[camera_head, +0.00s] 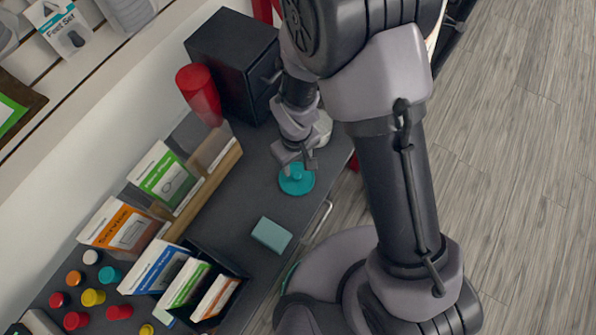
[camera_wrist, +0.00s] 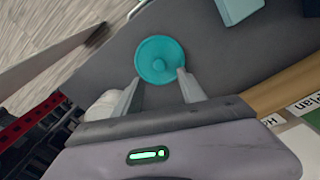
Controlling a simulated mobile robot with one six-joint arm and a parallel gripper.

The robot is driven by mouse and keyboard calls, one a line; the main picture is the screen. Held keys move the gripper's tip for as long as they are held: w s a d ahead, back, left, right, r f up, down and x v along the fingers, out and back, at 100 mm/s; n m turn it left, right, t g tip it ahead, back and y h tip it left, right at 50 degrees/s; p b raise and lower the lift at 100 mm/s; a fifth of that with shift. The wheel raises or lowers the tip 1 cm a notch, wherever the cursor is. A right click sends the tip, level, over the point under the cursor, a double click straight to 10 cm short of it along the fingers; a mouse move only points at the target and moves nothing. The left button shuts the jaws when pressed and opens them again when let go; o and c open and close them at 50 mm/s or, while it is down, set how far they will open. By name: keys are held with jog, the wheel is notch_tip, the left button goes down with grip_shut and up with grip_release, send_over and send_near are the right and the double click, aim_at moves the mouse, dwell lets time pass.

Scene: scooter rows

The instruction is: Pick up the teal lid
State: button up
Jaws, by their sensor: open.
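The teal lid (camera_head: 297,181) is a round disc with a small knob in its middle, lying on the dark counter (camera_head: 225,235). In the wrist view the teal lid (camera_wrist: 160,62) is just beyond the fingertips. My gripper (camera_head: 299,163) is open and empty, and in the head view its fingers point down by the lid's far edge. In the wrist view my gripper (camera_wrist: 160,83) has its two fingers apart, with the near part of the lid showing between their tips. I cannot tell whether they touch it.
A pale teal box (camera_head: 271,235) lies nearby on the counter. A black cabinet (camera_head: 236,65), a red cup (camera_head: 199,92) and a wooden rack with brochures (camera_head: 165,179) stand behind. A white round object (camera_head: 323,127) is partly hidden by my gripper. Several coloured caps (camera_head: 93,297) are at lower left.

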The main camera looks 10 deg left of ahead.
aim_at(297, 175)
notch_tip(297, 175, down, 7)
jog(key=b, duration=0.3)
jog(key=shift+s+d+f, duration=0.1)
jog(key=shift+f, duration=0.05)
jog(key=shift+r, duration=0.2)
grip_shut()
